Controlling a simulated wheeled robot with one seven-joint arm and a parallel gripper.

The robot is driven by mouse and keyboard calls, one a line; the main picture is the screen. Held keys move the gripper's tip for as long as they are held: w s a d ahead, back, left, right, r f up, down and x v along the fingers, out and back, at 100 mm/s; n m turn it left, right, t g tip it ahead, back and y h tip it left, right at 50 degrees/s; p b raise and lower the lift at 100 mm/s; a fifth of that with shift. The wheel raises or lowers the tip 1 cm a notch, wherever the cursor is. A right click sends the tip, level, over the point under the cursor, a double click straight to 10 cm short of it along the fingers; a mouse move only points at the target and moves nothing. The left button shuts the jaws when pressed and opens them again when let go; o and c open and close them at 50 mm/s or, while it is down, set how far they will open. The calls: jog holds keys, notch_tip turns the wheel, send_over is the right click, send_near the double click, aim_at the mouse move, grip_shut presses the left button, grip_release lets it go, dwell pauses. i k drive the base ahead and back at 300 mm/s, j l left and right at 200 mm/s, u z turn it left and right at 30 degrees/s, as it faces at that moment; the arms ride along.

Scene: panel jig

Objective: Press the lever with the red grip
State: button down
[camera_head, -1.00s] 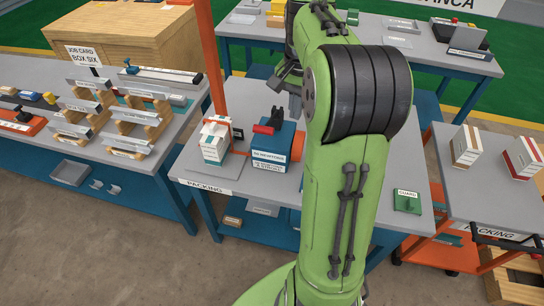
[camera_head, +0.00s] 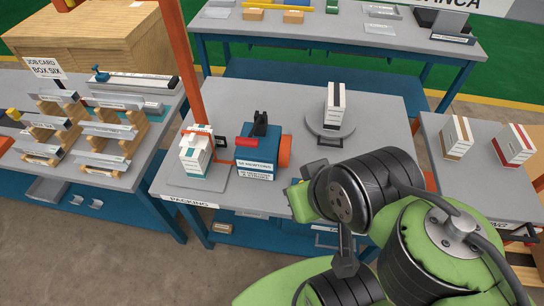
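The red grip (camera_head: 246,142) of the lever shows on the left side of a blue block-shaped fixture (camera_head: 257,158) on the middle table. The grip lies roughly level, close to the fixture's top. A black upright part (camera_head: 260,122) stands on top of the fixture, and an orange part (camera_head: 284,152) is at its right side. The fixture's front has a white label. My arm is folded at the lower right, in front of the table and apart from the red grip. I cannot make out my gripper's fingers; they are hidden or out of frame.
A white carton (camera_head: 195,152) stands left of the fixture, beside an orange post (camera_head: 184,62). A grey round plate (camera_head: 316,124) holds a white box with dark stripes (camera_head: 336,102). Two cartons (camera_head: 456,138) stand on the right table. Bare tabletop lies behind the fixture.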

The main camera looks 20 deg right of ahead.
aim_at(248, 142)
jog(key=j+u, duration=0.15)
jog(key=u, duration=0.3)
jog(key=j+u, duration=0.1)
jog(key=u, duration=0.3)
jog(key=i+j+u, duration=0.1)
jog(key=u, duration=0.35)
jog(key=i+j+u, duration=0.1)
jog(key=u, duration=0.3)
